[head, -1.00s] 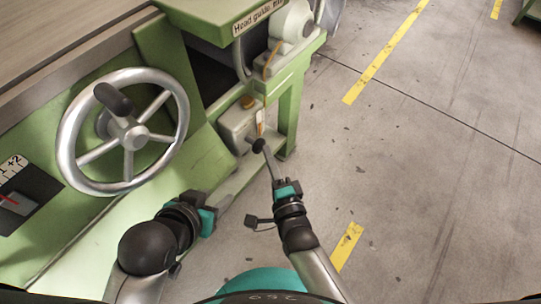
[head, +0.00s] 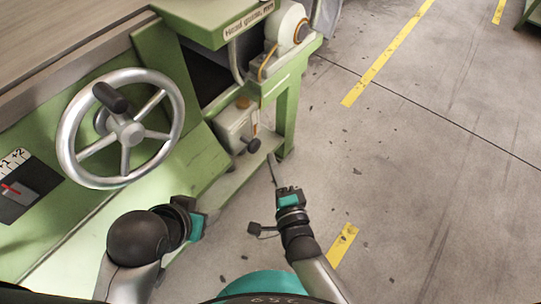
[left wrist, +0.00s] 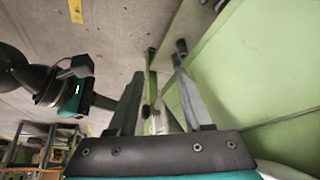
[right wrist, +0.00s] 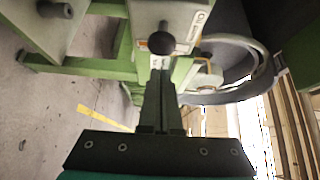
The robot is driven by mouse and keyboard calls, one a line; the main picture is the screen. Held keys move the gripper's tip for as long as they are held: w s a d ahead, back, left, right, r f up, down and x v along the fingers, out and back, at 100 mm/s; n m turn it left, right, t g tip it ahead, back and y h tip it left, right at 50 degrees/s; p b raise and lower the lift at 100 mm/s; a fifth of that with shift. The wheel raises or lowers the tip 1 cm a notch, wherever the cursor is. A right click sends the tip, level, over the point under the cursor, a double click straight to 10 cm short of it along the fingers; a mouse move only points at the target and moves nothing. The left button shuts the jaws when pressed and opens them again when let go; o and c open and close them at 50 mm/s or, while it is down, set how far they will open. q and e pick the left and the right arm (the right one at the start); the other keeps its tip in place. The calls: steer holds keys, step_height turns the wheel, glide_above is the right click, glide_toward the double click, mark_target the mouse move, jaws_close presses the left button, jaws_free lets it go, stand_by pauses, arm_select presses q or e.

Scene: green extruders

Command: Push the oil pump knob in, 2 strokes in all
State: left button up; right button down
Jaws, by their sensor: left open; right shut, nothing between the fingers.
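The oil pump knob (head: 253,145) is a dark ball on a short rod at the front of a pale pump box (head: 232,124) low on the green machine. In the right wrist view the knob (right wrist: 161,43) stands just beyond my fingertips. My right gripper (head: 272,160) is shut and empty, its tips a little to the right of and below the knob in the head view, with a gap between. It also shows shut in the right wrist view (right wrist: 160,75). My left gripper (left wrist: 155,55) is open and empty; in the head view its fingers are mostly hidden behind its wrist.
A large silver handwheel (head: 122,128) with a dark handle stands left on the green machine. A green leg (head: 287,112) is right of the pump box. The grey floor (head: 420,170) with yellow stripes is clear to the right.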

arm_select(q)
steer(key=shift+g+y, duration=0.3)
steer(key=shift+g, duration=0.5)
steer(key=shift+s+a+f+p, duration=0.15)
steer(key=shift+f+p, duration=0.25)
steer(key=shift+f, duration=0.35)
steer(key=shift+s+a+f+p, duration=0.1)
steer(key=shift+a+f+p, duration=0.1)
steer(key=shift+f+p, duration=0.35)
steer(key=shift+s+a+f+p, duration=0.15)
steer(key=shift+f+p, duration=0.1)
steer(key=shift+f, duration=0.65)
arm_select(e)
steer(key=v, duration=0.8)
steer(key=shift+s, duration=0.15)
